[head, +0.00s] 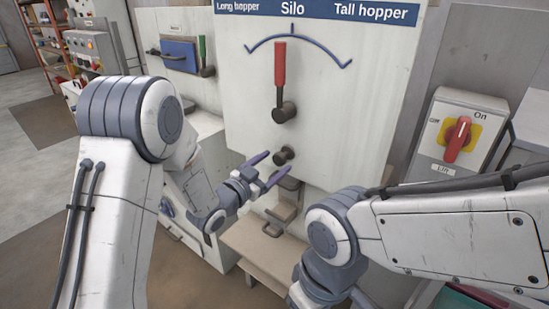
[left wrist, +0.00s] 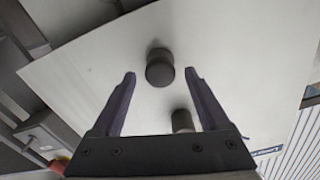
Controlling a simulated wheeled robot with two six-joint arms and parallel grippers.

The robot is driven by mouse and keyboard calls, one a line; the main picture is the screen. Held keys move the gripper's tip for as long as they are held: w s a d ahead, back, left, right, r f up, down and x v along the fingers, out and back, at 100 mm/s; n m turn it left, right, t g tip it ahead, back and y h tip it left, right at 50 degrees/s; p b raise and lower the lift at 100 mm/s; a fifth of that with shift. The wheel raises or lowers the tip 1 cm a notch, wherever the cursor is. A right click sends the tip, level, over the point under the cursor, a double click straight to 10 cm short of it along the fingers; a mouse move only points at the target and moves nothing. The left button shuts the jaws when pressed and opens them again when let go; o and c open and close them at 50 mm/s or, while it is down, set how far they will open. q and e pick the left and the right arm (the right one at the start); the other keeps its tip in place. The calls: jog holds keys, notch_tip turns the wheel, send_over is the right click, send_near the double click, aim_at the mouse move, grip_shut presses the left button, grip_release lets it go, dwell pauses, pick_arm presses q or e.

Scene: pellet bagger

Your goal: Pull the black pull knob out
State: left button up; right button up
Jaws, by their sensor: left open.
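The black pull knob (head: 283,155) sticks out of the pale silo panel (head: 350,130), below the red-handled lever (head: 280,75). My left gripper (head: 272,166) is open and empty in front of the panel, just below and left of the knob in the head view. In the left wrist view the knob (left wrist: 160,66) shows between and slightly beyond the two fingertips, with a gap on each side. The lever's dark hub (left wrist: 183,121) shows lower, partly hidden by the gripper body. My right arm shows at the right, but its gripper is out of view.
A pale ledge with a small brown bracket (head: 284,207) lies under the knob. A red rotary switch (head: 459,139) on a yellow plate stands at the right. A blue panel (head: 179,55) with a green handle (head: 203,52) is at the left. The panel around the knob is bare.

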pick_arm(q)
jog(key=shift+w+d, duration=0.45)
jog(key=shift+w, duration=0.15)
grip_shut()
dwell(1.1)
